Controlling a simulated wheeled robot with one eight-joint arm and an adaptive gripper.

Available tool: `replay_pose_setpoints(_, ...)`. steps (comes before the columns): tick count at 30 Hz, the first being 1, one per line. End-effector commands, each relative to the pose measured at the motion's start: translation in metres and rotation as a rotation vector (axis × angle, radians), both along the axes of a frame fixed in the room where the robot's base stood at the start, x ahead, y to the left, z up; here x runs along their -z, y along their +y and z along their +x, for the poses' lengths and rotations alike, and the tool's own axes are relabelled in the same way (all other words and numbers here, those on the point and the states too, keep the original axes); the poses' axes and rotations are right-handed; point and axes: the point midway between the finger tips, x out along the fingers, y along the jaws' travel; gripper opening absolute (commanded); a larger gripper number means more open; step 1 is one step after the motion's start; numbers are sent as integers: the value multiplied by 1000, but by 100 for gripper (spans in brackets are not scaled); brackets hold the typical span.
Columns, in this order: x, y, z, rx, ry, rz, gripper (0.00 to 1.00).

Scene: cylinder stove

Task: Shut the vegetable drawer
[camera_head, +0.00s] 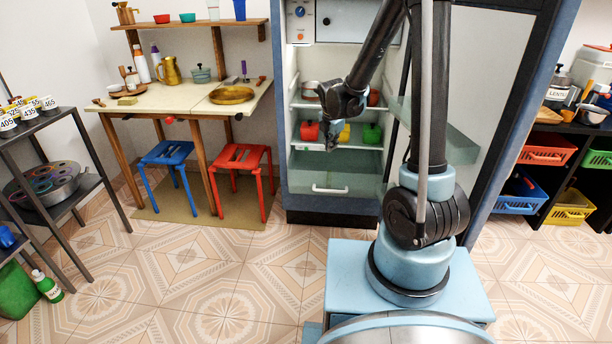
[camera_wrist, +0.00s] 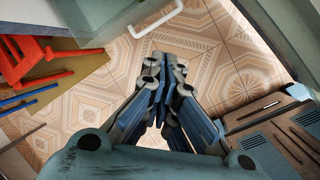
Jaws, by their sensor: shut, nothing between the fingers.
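The vegetable drawer (camera_head: 311,174) is the pale translucent bin at the bottom of the open fridge (camera_head: 290,90). Its white bar handle (camera_head: 330,189) is on the front. How far the drawer stands out is hard to tell from the head view. In the wrist view the handle (camera_wrist: 156,20) shows at the top, over the floor tiles. My gripper (camera_head: 331,146) points down in front of the fridge shelves, above the handle in the picture. Its fingers (camera_wrist: 165,65) are shut and empty, apart from the handle.
The fridge door (camera_head: 500,75) stands open at the right, with a translucent door shelf (camera_head: 450,141) behind my arm. Red (camera_head: 309,131) and green (camera_head: 372,133) items sit on the shelf above the drawer. A red stool (camera_head: 241,157) stands left of the fridge. The floor in front is clear.

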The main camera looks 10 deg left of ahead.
Motion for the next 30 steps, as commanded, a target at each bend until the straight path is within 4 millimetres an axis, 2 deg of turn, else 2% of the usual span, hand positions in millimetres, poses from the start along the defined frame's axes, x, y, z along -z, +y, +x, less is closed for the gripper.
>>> replay_pose_setpoints(1, 11, 12, 7, -63, -4, -19, 0)
replay_pose_setpoints(9, 71, 68, 32, -419, -23, -136, 0)
replay_pose_setpoints(15, 109, 100, 40, -627, -36, -209, 0)
replay_pose_setpoints(21, 129, 114, 42, -727, -43, -244, 0)
replay_pose_setpoints(30, 149, 116, 49, -742, -44, -251, 0)
